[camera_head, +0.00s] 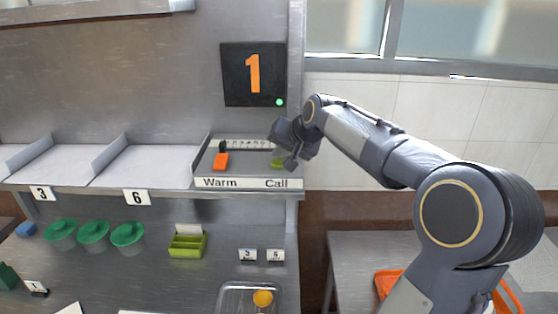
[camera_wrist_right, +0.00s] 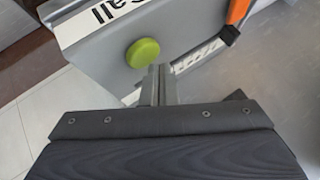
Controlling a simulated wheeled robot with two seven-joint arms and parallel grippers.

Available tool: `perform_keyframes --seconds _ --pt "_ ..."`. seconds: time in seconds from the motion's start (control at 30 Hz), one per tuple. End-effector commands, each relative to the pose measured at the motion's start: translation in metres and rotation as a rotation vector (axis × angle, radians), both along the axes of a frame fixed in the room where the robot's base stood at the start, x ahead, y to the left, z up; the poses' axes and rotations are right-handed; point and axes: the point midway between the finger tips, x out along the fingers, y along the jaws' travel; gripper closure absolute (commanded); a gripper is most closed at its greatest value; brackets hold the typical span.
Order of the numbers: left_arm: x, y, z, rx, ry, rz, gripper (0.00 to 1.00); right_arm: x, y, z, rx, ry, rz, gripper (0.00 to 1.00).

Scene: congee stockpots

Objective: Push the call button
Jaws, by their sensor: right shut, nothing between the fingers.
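The call button is a round yellow-green knob (camera_head: 277,163) on the sloped grey panel, above the word "Call" in the head view. In the right wrist view the green button (camera_wrist_right: 143,53) shows whole, just left of the fingertips. My right gripper (camera_head: 289,163) is shut and empty, beside the button and partly in front of it in the head view. In the wrist view its fingertips (camera_wrist_right: 160,72) look close to the button; I cannot tell whether they touch it. My left gripper is not in view.
A black display (camera_head: 253,75) above shows an orange 1 and a lit green lamp. Green-lidded tubs (camera_head: 93,232) and a lime box (camera_head: 187,246) stand below the shelf.

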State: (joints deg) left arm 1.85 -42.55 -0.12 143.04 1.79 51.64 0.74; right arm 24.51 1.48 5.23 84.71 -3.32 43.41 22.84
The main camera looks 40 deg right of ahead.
Motion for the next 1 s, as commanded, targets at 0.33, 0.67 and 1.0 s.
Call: perform_keyframes --seconds 0.33,0.67,1.0 --pt "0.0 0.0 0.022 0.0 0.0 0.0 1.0 0.0 0.0 0.038 -0.001 -0.002 -0.001 1.0" --pt "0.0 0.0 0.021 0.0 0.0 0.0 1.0 0.0 0.0 0.057 -0.001 -0.001 -0.001 1.0" --pt "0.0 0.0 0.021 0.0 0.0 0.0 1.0 0.0 0.0 0.057 -0.001 -0.001 -0.001 1.0"
